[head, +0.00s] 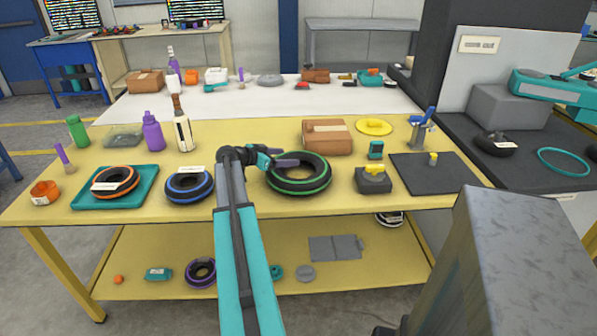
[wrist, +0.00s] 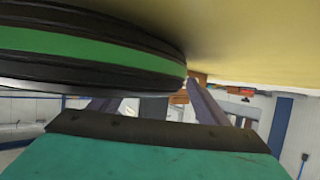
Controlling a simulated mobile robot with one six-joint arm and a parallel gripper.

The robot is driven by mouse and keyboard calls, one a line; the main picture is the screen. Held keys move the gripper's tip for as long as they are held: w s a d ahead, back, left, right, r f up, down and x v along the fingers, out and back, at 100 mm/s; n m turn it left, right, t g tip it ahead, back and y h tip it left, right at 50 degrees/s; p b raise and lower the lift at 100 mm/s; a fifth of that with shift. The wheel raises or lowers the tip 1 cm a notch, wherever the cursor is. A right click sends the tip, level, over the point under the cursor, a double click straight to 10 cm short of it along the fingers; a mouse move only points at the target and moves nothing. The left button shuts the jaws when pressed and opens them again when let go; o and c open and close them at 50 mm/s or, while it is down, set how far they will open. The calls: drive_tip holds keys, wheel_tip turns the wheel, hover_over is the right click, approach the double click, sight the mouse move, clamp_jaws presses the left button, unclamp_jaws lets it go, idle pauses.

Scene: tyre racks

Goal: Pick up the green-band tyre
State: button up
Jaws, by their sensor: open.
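The green-band tyre (head: 318,187) is black with a green ring and lies flat on the yellow table, right of centre front. In the wrist view the tyre (wrist: 90,52) fills the upper left, very close. My gripper (head: 284,157) is at the tyre's back left rim, with its jaws apart and nothing held. In the wrist view both fingers of my gripper (wrist: 152,98) show; the left one reaches up to the tyre's edge, and its tip seems hidden there. The right finger stands clear of the tyre. I cannot tell whether either finger touches it.
A blue-band tyre (head: 189,185) lies to the left, and an orange-band tyre (head: 116,182) sits on a teal tray (head: 148,190). A brown box (head: 327,137) stands close behind the green-band tyre. A dark block with a yellow knob (head: 374,180) stands close on its right.

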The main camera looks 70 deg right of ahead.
idle(0.3)
drive_tip(key=c, duration=1.4)
drive_tip(key=shift+c, duration=0.2)
drive_tip(key=shift+r, duration=0.2)
drive_tip(key=shift+r, duration=0.2)
drive_tip(key=c, duration=0.3)
wheel_tip(320, 180, up, 2)
drive_tip(key=shift+r+b, duration=0.1)
drive_tip(key=shift+b, duration=0.25)
drive_tip(key=shift+c, duration=0.2)
drive_tip(key=shift+a+r, duration=0.2)
drive_tip(key=shift+r, duration=0.1)
drive_tip(key=s+a, duration=0.1)
drive_tip(key=a, duration=0.3)
drive_tip(key=s+a+b, duration=0.1)
drive_tip(key=a, duration=0.3)
drive_tip(key=s+a+r+b, duration=0.1)
drive_tip(key=a, duration=0.4)
drive_tip(key=shift+s+r, duration=0.1)
drive_tip(key=shift+s, duration=0.3)
drive_tip(key=shift+s+a+r, duration=0.1)
drive_tip(key=shift+s+a, duration=0.05)
drive_tip(key=shift+a, duration=0.4)
drive_tip(key=shift+s+a+r, duration=0.1)
drive_tip(key=shift+a, duration=0.4)
